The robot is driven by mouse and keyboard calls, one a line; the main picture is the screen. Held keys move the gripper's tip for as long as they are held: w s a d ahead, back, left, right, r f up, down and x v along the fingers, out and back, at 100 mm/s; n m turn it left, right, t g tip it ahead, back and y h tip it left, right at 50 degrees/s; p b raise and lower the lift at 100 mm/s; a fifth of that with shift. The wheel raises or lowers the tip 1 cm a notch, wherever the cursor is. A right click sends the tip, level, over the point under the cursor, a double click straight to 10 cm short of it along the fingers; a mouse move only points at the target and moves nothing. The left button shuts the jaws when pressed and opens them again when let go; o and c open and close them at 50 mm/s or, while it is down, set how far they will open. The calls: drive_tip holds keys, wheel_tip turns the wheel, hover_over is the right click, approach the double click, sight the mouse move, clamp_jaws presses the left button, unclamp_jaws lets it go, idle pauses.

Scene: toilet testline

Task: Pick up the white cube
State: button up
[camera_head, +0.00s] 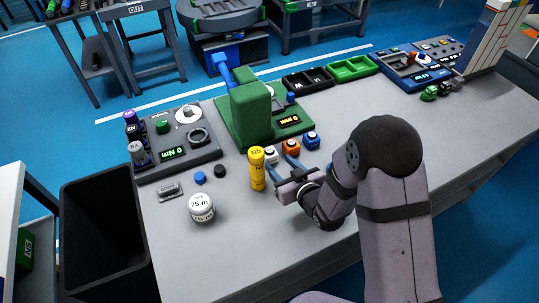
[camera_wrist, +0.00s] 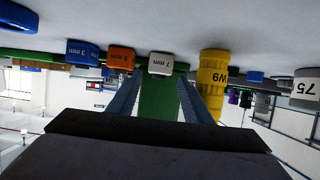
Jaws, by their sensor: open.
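The white cube (camera_head: 270,155) stands on the grey table, just right of the yellow cylinder and left of the orange cube, partly hidden in the head view. In the wrist view, which is upside down, the white cube (camera_wrist: 161,63) is marked "7 mm" and sits ahead of and between my blue fingers. My gripper (camera_head: 281,164) is low over the table, its fingers apart and pointing toward the cube. In the wrist view my gripper (camera_wrist: 161,88) is open with nothing held. I cannot tell whether the fingertips reach the cube's sides.
The yellow cylinder (camera_head: 257,169) stands close by the left finger. An orange cube (camera_head: 291,147) and a blue cube (camera_head: 311,140) stand to the right. The green machine (camera_head: 252,110) is behind. A white cylinder (camera_head: 201,208) stands front left. The table's front right is clear.

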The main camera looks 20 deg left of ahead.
sight(273, 157)
drive_tip(key=shift+p+x, duration=1.1)
drive_tip(key=shift+x, duration=2.25)
drive_tip(key=shift+c, duration=0.3)
drive_tip(key=c, duration=0.8)
